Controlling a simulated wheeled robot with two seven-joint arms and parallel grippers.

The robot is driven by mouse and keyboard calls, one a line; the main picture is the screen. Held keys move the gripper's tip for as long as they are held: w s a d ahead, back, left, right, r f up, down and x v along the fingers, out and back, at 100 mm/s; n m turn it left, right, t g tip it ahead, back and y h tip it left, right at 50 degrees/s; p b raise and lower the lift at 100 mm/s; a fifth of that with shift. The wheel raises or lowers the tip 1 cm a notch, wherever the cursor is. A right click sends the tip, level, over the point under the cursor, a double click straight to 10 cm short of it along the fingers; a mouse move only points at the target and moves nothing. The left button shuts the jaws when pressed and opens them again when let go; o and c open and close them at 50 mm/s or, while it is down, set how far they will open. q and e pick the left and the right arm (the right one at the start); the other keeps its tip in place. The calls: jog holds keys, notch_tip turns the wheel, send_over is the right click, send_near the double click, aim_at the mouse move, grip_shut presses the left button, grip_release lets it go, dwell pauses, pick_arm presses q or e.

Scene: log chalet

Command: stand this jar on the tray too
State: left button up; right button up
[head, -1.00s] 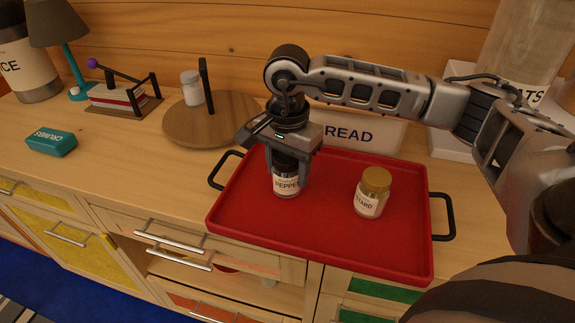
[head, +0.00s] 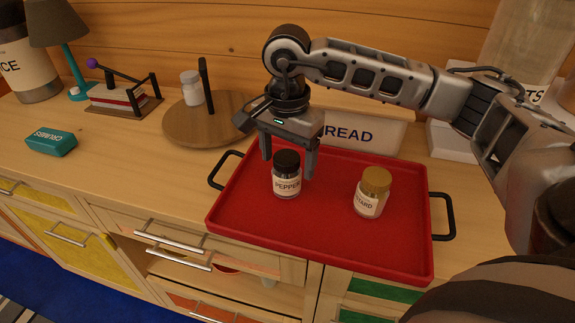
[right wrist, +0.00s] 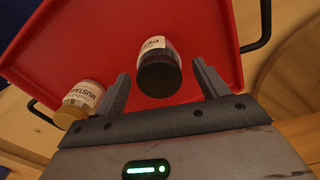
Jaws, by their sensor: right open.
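The pepper jar (head: 287,178), with a black lid and white label, stands upright on the red tray (head: 300,235), left of its middle. The mustard jar (head: 371,195), with a gold lid, stands upright on the tray to its right. My right gripper (head: 290,168) is open above and behind the pepper jar, its fingers apart from it. In the right wrist view the pepper jar (right wrist: 158,70) lies ahead between the open fingers (right wrist: 165,82), and the mustard jar (right wrist: 82,100) is beyond the left finger. My left gripper is not in view.
A round wooden stand (head: 212,125) with a white-lidded jar (head: 192,88) is left of the tray. A teal crumbs box (head: 51,142) lies on the counter (head: 110,165). A bread box (head: 365,128) stands behind the tray. The tray's front is free.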

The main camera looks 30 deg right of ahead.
notch_tip(320, 180, up, 9)
jog(key=shift+r, duration=0.15)
dwell(0.6)
